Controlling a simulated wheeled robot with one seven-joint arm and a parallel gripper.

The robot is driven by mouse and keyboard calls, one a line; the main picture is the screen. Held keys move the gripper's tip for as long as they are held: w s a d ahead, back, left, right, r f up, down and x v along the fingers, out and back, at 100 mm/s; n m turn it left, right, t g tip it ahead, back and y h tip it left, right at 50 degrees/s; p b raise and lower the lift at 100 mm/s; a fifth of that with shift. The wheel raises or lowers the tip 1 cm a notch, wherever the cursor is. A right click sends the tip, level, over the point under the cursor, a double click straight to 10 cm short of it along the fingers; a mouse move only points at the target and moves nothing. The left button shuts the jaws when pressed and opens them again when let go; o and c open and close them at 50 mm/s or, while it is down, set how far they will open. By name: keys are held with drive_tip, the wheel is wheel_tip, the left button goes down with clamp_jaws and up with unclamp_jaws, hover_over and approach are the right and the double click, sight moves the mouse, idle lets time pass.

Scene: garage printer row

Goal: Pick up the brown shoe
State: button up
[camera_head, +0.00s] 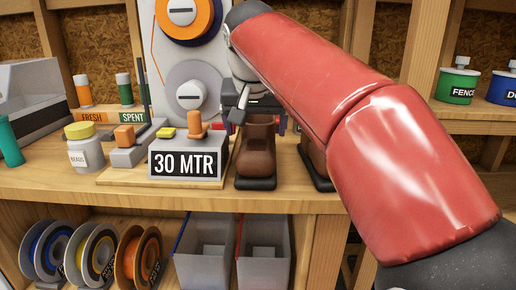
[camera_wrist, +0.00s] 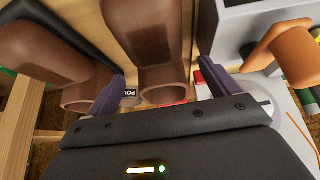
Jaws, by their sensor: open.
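A brown shoe (camera_head: 256,152), tall like a boot with a black sole, stands upright on the wooden bench, right of the box marked 30 MTR. A second brown shoe (camera_head: 313,158) stands to its right, largely hidden behind my red arm. My gripper (camera_head: 243,103) is at the top of the first shoe. In the wrist view, my open gripper (camera_wrist: 162,78) has one finger on each side of that shoe (camera_wrist: 160,45), with its open top between them. The second shoe (camera_wrist: 55,42) is at the left, outside the fingers. I cannot tell whether either finger touches a shoe.
The 30 MTR box (camera_head: 187,162) with an orange knob stands close left of the shoe. A bead jar (camera_head: 85,150) stands farther left. A spool panel (camera_head: 185,70) rises behind. Grey bins (camera_head: 205,255) and filament spools (camera_head: 92,255) are below the bench.

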sight(258, 139)
drive_tip(key=x, duration=0.7)
drive_tip(key=shift+d+f+b, duration=0.2)
drive_tip(key=shift+f+b, duration=0.05)
drive_tip(key=shift+b, duration=0.15)
drive_tip(key=c, duration=0.9)
drive_tip(key=shift+c, duration=0.6)
drive_tip(key=shift+r, duration=0.15)
